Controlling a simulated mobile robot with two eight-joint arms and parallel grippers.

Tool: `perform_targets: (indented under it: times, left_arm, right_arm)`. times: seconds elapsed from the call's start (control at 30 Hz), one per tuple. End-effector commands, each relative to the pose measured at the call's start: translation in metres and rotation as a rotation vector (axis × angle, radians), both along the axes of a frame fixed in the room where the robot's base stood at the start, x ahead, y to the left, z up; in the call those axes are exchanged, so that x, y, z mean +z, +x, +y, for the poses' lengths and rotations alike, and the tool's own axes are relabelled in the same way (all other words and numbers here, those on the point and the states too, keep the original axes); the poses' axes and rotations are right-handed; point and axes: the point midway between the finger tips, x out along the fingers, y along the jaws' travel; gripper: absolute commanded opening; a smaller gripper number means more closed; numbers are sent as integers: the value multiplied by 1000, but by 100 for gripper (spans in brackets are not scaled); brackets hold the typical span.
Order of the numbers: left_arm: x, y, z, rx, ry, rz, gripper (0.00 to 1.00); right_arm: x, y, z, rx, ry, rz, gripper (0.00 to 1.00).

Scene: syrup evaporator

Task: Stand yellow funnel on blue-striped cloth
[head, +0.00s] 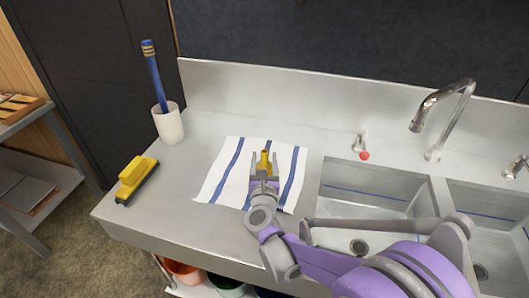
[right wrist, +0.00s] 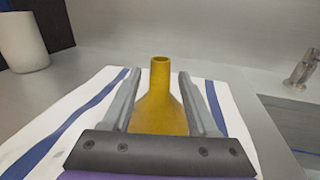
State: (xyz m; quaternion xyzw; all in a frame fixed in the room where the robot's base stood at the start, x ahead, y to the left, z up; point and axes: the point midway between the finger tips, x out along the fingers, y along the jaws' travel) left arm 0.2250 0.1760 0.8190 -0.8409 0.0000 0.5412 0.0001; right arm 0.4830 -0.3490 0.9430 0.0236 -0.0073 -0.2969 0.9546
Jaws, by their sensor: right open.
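The yellow funnel (right wrist: 160,105) is on the blue-striped cloth, its narrow spout pointing up; it looks upright. In the head view the funnel (head: 264,162) shows partly behind my right gripper. The white cloth with blue stripes (head: 222,180) lies on the steel counter left of the sinks. My right gripper (head: 265,160) is open, with one finger on each side of the funnel. In the right wrist view the gripper's fingers (right wrist: 160,98) stand apart from the spout, and the gripper body hides the funnel's lower part. My left gripper is not in view.
A white cup (head: 169,125) with a blue-handled brush (head: 155,78) stands at the back left. Two sink basins (head: 362,187) with a tap (head: 440,110) are at the right. Bare counter lies left of the cloth.

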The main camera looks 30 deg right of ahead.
Motion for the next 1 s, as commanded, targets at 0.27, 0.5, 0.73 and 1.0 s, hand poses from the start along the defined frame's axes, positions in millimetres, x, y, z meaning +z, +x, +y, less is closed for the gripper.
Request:
perform_targets:
  times: [0.27, 0.5, 0.73, 1.0]
  left_arm:
    - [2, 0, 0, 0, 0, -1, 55]
    - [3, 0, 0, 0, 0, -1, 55]
    - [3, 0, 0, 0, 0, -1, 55]
    - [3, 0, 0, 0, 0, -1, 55]
  right_arm:
    - [0, -48, 34, 3, 2, 0, 59]
    - [0, -67, 46, 1, 1, 0, 59]
    - [0, -68, 47, -1, 1, -1, 59]
    - [0, -68, 46, 0, 0, 0, 59]
